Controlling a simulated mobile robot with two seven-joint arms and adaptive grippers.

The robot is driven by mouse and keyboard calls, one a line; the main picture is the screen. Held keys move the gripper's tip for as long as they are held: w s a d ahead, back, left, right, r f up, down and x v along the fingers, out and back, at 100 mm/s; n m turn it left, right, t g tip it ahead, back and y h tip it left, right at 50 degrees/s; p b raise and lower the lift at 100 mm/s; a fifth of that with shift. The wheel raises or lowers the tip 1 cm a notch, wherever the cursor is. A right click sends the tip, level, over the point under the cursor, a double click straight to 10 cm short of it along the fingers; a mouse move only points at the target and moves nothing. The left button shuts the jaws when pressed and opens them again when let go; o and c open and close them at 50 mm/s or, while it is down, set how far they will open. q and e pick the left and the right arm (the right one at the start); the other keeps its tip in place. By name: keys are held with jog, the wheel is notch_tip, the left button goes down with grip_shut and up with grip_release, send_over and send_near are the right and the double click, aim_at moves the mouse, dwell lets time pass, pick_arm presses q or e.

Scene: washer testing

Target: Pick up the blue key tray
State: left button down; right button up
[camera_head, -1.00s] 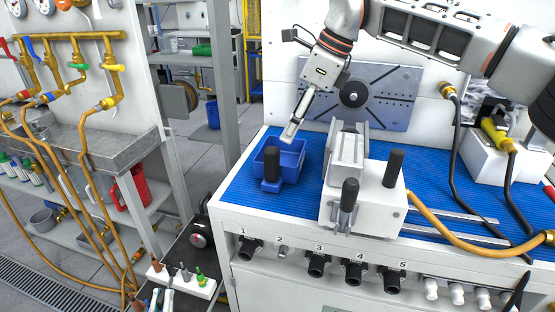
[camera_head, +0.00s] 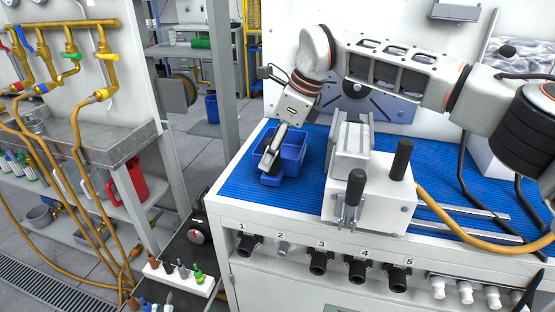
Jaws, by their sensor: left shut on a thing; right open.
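The blue key tray (camera_head: 294,151) sits on the blue mat near the left end of the bench, with a small blue block at its front. My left gripper (camera_head: 269,161) reaches down over the front left of the tray. It is shut on the tray at its black upright handle, which the fingers largely hide. The tray appears level on the mat; I cannot tell whether it is lifted at all. Of my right gripper, only a dark pointed part (camera_head: 516,293) shows at the bottom right edge, apart from the tray.
A white fixture (camera_head: 368,205) with black handles stands right of the tray. Numbered ports (camera_head: 318,262) line the bench front. A yellow hose (camera_head: 455,226) and dark cables run at the right. Blue mat (camera_head: 240,187) is free left of the tray.

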pick_arm(q)
jog(key=shift+r, duration=0.1)
pick_arm(e)
jog(key=shift+c, duration=0.3)
grip_shut()
jog(key=shift+r, duration=0.1)
